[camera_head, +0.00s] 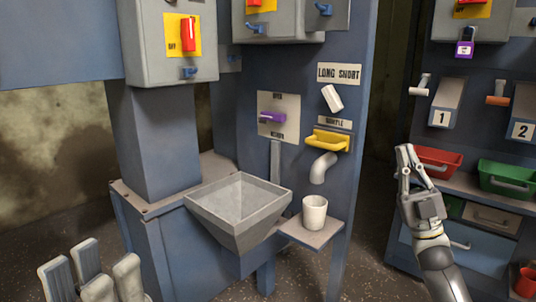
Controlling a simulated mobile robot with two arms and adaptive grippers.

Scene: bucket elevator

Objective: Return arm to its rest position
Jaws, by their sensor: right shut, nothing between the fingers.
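My right gripper (404,149) is raised at the right of the head view, its arm coming up from the bottom edge. Its fingers are shut with nothing between them. It appears in front of the gap between the blue panel and the right-hand rack, and its fingers overlap the left end of a red bin (438,160) in the picture. I cannot tell whether they touch. My left gripper is not in view.
A grey hopper (238,205) and a white cup (315,213) on a small shelf (307,234) stand left of my arm. A green bin (508,178) is at right. Grey upright pieces (84,268) show bottom left.

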